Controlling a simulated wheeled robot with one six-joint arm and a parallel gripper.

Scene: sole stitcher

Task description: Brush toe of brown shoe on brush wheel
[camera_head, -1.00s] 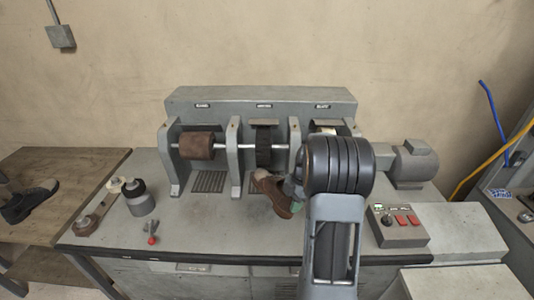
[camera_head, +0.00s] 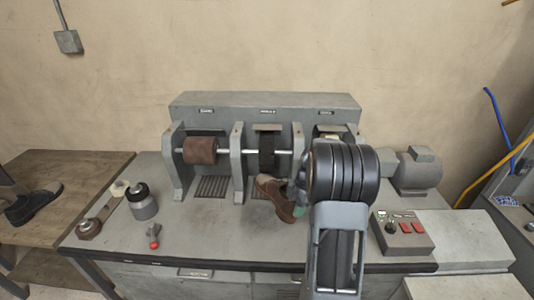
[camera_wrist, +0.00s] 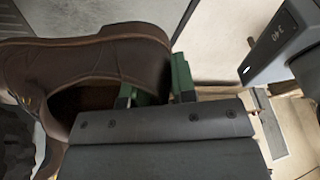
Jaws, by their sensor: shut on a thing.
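The brown shoe (camera_head: 275,197) is held in front of the machine's middle bay, its toe end up against or just in front of the black brush wheel (camera_head: 266,152). I cannot tell whether they touch. In the wrist view the brown shoe (camera_wrist: 90,62) fills the upper left, its opening facing me. My gripper (camera_wrist: 155,92) has green fingers shut on the shoe's heel wall. In the head view my gripper (camera_head: 298,192) is mostly hidden behind my arm.
A brown sanding drum (camera_head: 200,150) sits on the shaft to the left. A control box (camera_head: 403,233) is at right. A dark shoe (camera_head: 32,204) lies on the wooden table.

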